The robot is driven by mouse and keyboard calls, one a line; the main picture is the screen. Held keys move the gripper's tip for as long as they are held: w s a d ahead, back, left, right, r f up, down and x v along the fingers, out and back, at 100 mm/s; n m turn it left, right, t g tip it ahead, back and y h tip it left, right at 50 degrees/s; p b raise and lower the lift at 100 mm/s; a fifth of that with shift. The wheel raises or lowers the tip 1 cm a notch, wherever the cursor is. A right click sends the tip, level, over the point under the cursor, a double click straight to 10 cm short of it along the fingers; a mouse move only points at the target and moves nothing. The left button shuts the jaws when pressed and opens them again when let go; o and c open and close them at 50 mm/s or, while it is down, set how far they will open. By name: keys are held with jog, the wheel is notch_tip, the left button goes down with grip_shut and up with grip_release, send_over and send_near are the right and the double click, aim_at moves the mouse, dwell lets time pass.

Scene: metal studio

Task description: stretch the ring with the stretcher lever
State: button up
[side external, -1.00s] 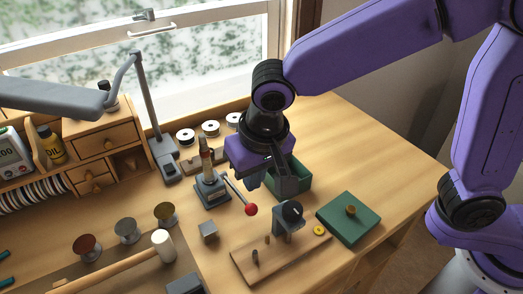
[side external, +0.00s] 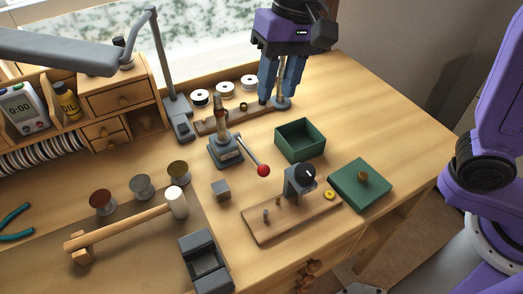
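The stretcher has a dark grey base (side external: 226,152) with an upright post (side external: 220,117) that has brown and light bands. Its lever (side external: 248,153) slants down to the right and ends in a red knob (side external: 263,170). My gripper (side external: 277,98) points down at the back of the bench, right of the stretcher and apart from it. Its blue fingers stand apart, with a slim upright post on a small round grey base (side external: 283,104) between or just behind them. A small dark gold ring (side external: 243,106) sits on the wooden strip (side external: 212,125). I cannot tell whether it is the task's ring.
An open green box (side external: 300,140) stands right of the stretcher, its lid (side external: 360,186) nearer. A wooden board (side external: 270,232) holds pegs, a grey clamp (side external: 299,180) and a yellow disc (side external: 329,195). White spools (side external: 225,89), a lamp and a mallet (side external: 125,222) surround it. The right bench is clear.

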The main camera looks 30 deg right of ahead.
aim_at(259, 163)
jog(key=a+f, duration=0.1)
jog(key=f, duration=0.4)
jog(key=a+f, duration=0.1)
jog(key=f, duration=0.5)
jog(key=a+f, duration=0.1)
jog(key=f, duration=0.5)
jog(key=shift+w+a, duration=0.15)
grip_shut()
